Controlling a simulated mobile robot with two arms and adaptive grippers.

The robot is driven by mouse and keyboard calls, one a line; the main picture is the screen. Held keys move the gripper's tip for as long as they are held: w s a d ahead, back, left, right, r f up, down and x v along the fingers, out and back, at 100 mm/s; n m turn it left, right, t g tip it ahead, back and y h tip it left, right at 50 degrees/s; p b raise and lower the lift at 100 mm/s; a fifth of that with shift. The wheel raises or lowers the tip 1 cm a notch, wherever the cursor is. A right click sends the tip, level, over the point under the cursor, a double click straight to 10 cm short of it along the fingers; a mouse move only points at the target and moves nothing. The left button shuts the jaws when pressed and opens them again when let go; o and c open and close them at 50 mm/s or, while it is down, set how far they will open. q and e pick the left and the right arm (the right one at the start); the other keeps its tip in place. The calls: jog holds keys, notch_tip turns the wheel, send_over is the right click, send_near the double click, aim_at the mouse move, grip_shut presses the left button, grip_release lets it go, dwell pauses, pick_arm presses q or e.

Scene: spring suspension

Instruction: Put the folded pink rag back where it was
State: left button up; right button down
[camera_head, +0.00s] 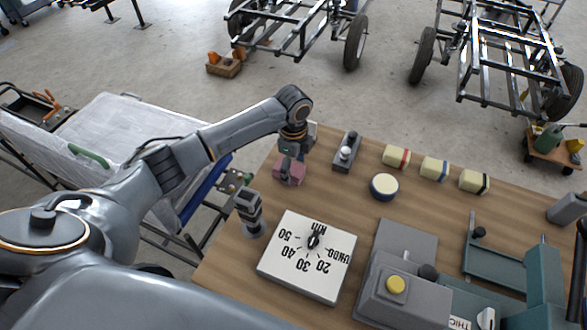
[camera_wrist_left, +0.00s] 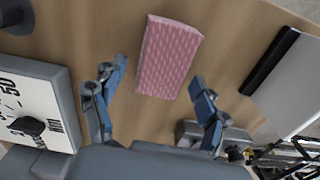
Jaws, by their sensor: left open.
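The folded pink rag (camera_head: 289,172) lies on the wooden table near its left edge in the head view. In the left wrist view the rag (camera_wrist_left: 168,57) is a flat pink patterned block on the wood, just beyond and between my fingertips. My left gripper (camera_head: 290,160) is above the rag and partly covers it in the head view. In the left wrist view its two blue fingers (camera_wrist_left: 158,78) are spread apart with nothing between them. My right gripper is not in view.
A white dial box (camera_head: 333,268) stands in front of the rag. A grey switch box (camera_head: 346,153) is right of it. Grey and teal machines fill the table's right front.

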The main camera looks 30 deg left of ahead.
aim_at(293, 169)
pick_arm(q)
notch_tip(293, 169, up, 11)
jog(key=shift+b, duration=0.4)
dwell(0.4)
